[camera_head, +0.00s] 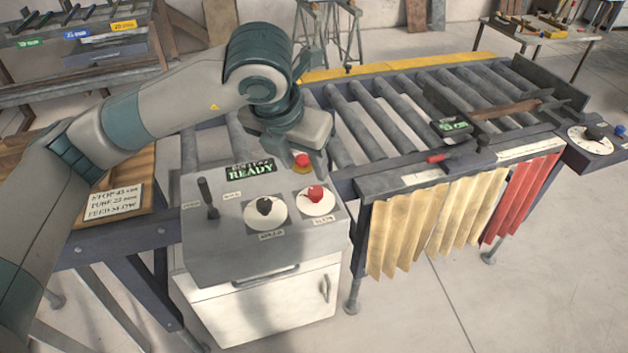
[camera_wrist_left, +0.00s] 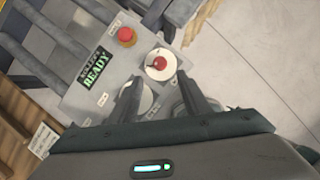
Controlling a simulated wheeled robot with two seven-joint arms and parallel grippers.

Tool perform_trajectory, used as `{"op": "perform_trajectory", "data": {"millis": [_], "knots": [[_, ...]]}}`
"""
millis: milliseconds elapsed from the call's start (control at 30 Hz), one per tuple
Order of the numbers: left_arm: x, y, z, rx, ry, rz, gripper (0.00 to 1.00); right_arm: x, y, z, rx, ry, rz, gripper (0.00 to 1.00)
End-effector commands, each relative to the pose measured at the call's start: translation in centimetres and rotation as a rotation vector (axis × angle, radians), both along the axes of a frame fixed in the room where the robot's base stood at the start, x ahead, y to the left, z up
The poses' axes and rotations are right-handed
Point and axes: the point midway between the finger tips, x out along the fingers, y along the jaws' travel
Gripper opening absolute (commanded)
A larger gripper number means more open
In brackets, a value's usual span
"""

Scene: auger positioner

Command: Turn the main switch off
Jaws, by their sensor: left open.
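The grey control box (camera_head: 205,255) has a red knob (camera_head: 315,193) on a white dial and a black knob (camera_head: 265,206) on another. Their labels are too small to read, so I cannot tell which is the main switch. A red mushroom button (camera_head: 302,160) sits behind them. My left gripper (camera_head: 312,160) is open and empty above the back of the box. In the left wrist view the red knob (camera_wrist_left: 160,63) lies just beyond and between the fingertips, apart from both. The black knob's dial is partly hidden by a finger there. My right gripper is not in view.
A green READY display (camera_head: 250,170) and an upright black lever (camera_head: 207,197) are on the box. A roller conveyor (camera_head: 385,110) runs behind and to the right. A separate dial unit (camera_head: 590,138) is at the far right. Open floor lies in front.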

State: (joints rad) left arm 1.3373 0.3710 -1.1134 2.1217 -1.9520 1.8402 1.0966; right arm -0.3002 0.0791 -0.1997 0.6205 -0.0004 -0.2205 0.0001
Motion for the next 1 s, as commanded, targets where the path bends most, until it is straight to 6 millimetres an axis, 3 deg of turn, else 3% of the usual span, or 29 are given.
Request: {"op": "perform_trajectory", "data": {"millis": [500, 700, 1000], "knots": [[3.0, -1.5, -8.0, 0.001, 0.004, 0.002, 0.44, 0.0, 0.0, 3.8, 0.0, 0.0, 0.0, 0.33], [3.5, -1.8, -9.6, 0.001, 0.002, 0.001, 0.44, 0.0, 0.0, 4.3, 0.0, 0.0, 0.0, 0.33], [3.7, -1.9, -10.0, 0.0, 0.0, 0.0, 0.44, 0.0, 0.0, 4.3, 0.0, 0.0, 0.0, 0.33]]}}
